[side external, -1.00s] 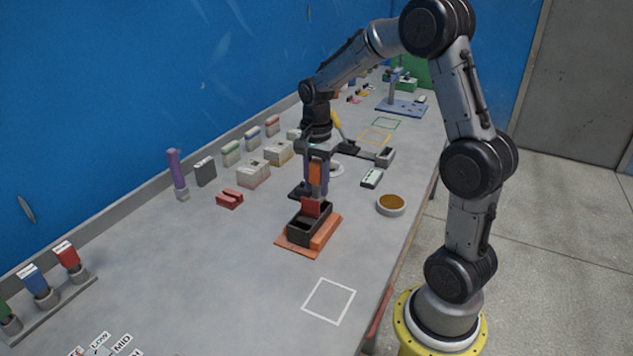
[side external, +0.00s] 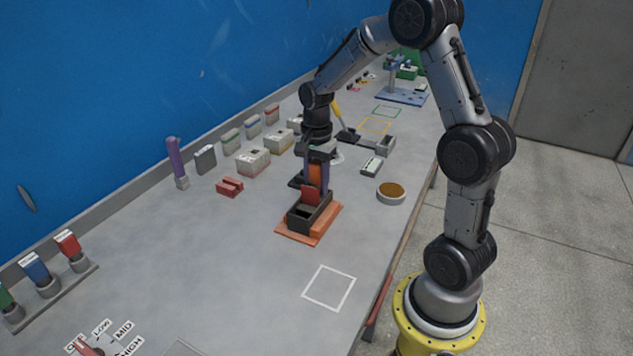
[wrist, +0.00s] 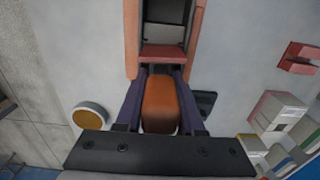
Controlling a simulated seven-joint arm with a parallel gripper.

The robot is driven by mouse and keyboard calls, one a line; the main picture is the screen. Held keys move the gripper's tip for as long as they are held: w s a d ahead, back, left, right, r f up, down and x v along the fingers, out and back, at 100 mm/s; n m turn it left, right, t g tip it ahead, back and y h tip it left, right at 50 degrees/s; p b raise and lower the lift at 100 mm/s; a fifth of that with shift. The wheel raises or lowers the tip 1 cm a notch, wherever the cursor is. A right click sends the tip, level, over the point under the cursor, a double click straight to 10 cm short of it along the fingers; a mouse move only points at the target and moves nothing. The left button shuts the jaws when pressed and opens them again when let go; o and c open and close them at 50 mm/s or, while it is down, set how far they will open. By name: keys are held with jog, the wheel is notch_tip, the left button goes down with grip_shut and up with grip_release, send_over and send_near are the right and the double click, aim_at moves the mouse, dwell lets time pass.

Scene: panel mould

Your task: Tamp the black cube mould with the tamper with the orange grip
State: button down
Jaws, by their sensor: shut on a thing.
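My gripper (side external: 317,172) points down at the far end of the black cube mould (side external: 322,210). It is shut on the tamper's orange grip (side external: 315,175), which also shows between the purple fingers in the wrist view (wrist: 159,104). The mould is open-topped and sits on an orange base (side external: 292,235). A red plate (side external: 310,194) stands at the mould's far end, just below the grip; it also shows in the wrist view (wrist: 162,53). The tamper's foot is hidden, so I cannot tell whether it touches the mould.
A round bowl with brown contents (side external: 391,190) stands to the right of the mould. A red block (side external: 229,187) and a purple-handled tool (side external: 177,165) are to the left. A white square outline (side external: 329,288) marks clear table in front.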

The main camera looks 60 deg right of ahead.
aim_at(316, 161)
jog(key=shift+r, duration=1.85)
jog(key=shift+f, duration=1.85)
jog(key=shift+r, duration=1.85)
jog(key=shift+f, duration=0.15)
jog(key=shift+f, duration=1.7)
jog(key=shift+r, duration=1.85)
